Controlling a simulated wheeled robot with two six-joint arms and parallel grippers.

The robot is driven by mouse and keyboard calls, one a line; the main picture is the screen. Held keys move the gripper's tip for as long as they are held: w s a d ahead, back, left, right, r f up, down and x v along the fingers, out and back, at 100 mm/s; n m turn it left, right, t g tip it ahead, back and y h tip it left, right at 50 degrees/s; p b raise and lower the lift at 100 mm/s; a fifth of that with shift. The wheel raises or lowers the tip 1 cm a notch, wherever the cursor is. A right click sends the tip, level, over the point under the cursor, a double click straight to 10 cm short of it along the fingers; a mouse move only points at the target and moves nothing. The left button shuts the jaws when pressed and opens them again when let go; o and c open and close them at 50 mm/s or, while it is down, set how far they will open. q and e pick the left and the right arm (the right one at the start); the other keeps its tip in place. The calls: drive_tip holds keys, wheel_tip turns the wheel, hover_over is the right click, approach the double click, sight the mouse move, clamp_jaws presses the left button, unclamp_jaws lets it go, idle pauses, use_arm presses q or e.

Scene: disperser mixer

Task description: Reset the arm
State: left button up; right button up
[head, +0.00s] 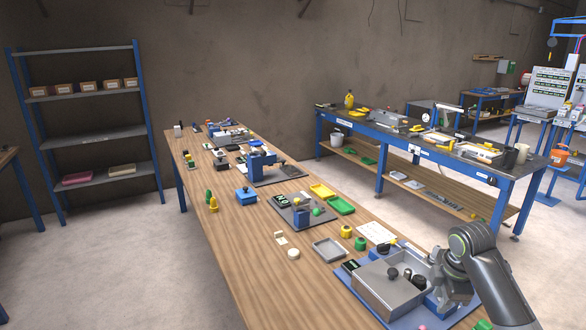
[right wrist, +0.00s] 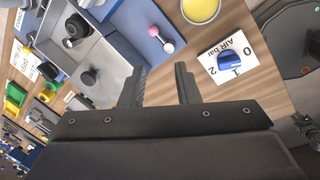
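My right arm comes in from the right in the head view, with its gripper (head: 440,298) low over the right end of the grey metal machine (head: 378,298) on a blue base. In the right wrist view the gripper (right wrist: 160,72) has its two fingers apart with nothing between them. Beyond the fingers are the machine's metal tray with black knobs (right wrist: 88,77), a small lever with pink and white balls (right wrist: 161,39), and a blue knob (right wrist: 231,61) on a white "AIR bar" label. The left gripper is not in view.
The long wooden table (head: 245,262) holds several small devices, a grey tray (head: 329,250) and green and yellow bins (head: 341,205). A yellow round container (right wrist: 201,9) stands near the label. A blue-framed shelf (head: 90,132) and a second bench (head: 400,138) stand behind.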

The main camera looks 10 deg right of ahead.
drive_tip(key=s+a+f+m, duration=0.2)
drive_tip(key=s+f, duration=0.2)
drive_tip(key=s, duration=0.1)
drive_tip(key=s+a+f+m, duration=0.2)
drive_tip(key=s+f, duration=0.3)
drive_tip(key=s+a+f+m, duration=0.2)
drive_tip(key=s+f, duration=0.3)
drive_tip(key=s, duration=0.1)
drive_tip(key=shift+s+a+m, duration=0.1)
drive_tip(key=shift+a+m, duration=0.1)
drive_tip(key=shift+m, duration=0.2)
drive_tip(key=s+a+m+t+h, duration=0.1)
drive_tip(key=s+a+m, duration=0.2)
drive_tip(key=s+m, duration=0.95)
drive_tip(key=s+d+f+n+g+b, duration=0.1)
drive_tip(key=s+f+n, duration=0.1)
drive_tip(key=f, duration=1.1)
drive_tip(key=s+d+f+n+b, duration=0.1)
drive_tip(key=s+f+n, duration=0.1)
drive_tip(key=f, duration=1.1)
drive_tip(key=s+a+f+g+b, duration=0.1)
drive_tip(key=s+f, duration=1.4)
drive_tip(key=f, duration=0.2)
drive_tip(key=shift+a+f+y, duration=0.15)
drive_tip(key=shift+a+y, duration=0.05)
drive_tip(key=shift+y, duration=0.1)
